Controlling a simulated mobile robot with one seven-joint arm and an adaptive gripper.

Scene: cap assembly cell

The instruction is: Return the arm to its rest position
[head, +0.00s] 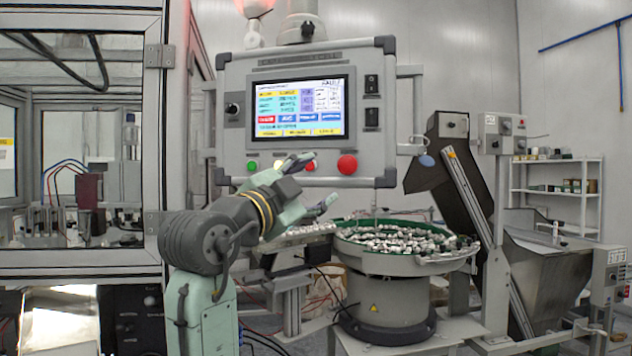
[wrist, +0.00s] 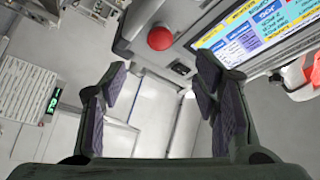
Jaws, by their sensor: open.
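My arm is bent in front of the control panel (head: 225,130) in the head view. In the wrist view my gripper (wrist: 160,82) is also open and empty. There the red button (wrist: 160,38) shows beyond the fingers, with the lit screen (wrist: 255,35) at the upper right. I cannot tell whether a finger touches the panel.
A bowl feeder (head: 385,290) full of small metal parts stands below and right of my gripper. A guarded cabinet (head: 80,262) is close on the left. An inclined conveyor (head: 470,200) and a shelf (head: 556,193) are farther right.

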